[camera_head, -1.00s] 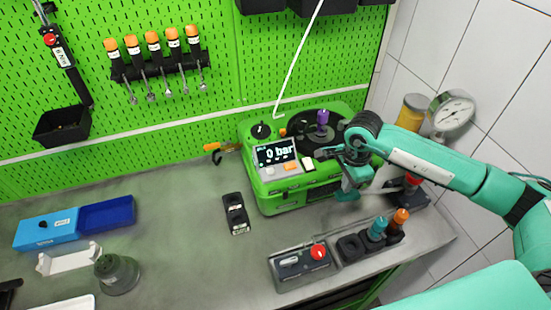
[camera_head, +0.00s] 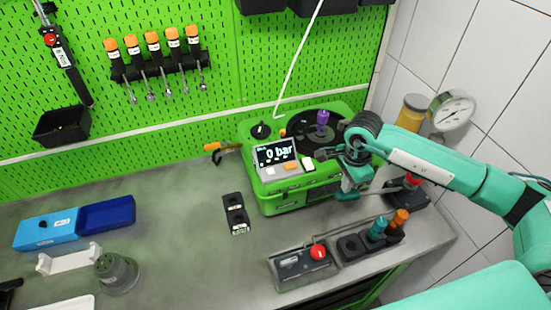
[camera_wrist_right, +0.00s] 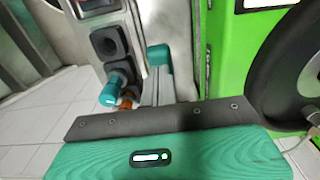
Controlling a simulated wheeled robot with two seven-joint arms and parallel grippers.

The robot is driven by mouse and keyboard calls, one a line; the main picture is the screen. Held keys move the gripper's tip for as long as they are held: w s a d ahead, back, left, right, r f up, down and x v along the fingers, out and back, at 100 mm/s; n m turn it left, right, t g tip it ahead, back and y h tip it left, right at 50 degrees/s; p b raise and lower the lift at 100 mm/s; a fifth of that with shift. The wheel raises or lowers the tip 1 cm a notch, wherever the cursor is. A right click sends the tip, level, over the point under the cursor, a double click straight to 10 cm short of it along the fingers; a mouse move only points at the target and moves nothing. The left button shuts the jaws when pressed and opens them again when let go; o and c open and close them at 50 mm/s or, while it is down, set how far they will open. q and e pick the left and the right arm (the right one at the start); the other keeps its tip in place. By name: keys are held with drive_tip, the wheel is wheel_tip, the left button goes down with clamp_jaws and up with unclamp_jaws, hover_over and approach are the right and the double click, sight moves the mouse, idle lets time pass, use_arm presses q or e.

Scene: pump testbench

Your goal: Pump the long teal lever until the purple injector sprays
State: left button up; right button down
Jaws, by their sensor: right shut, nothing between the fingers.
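The purple injector (camera_head: 322,121) stands upright on top of the green testbench (camera_head: 285,198), and no spray shows. The bench display (camera_head: 276,153) reads 0 bar. A teal grip (camera_head: 346,195), apparently the lever's end, is low beside the bench's right side; a grey rod runs from there to the right. It also seems to show in the right wrist view (camera_wrist_right: 159,57). My right gripper (camera_head: 328,153) is shut and empty beside the bench, above the grip. Its fingertips are hard to make out, and whether it touches the lever is unclear. My left gripper is out of view.
A red-topped device (camera_head: 412,181) and a dial gauge (camera_head: 452,110) are at the right by the tiled wall.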

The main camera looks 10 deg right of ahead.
sight(342, 194)
drive_tip(key=shift+f, duration=0.1)
idle(0.3)
drive_tip(key=shift+a+f+b, duration=0.2)
drive_tip(key=shift+f+b, duration=1.55)
drive_tip(key=shift+b, duration=0.1)
drive_tip(key=shift+a+f+b, duration=0.15)
drive_tip(key=shift+f+b, duration=1.55)
drive_tip(key=shift+b, duration=0.15)
drive_tip(key=shift+d+r+p, duration=0.2)
drive_tip(key=shift+r+p, duration=0.2)
drive_tip(key=shift+r, duration=1)
drive_tip(key=shift+d+r+p, duration=0.2)
drive_tip(key=shift+r+p, duration=0.15)
drive_tip(key=shift+r, duration=1)
drive_tip(key=shift+f, duration=0.1)
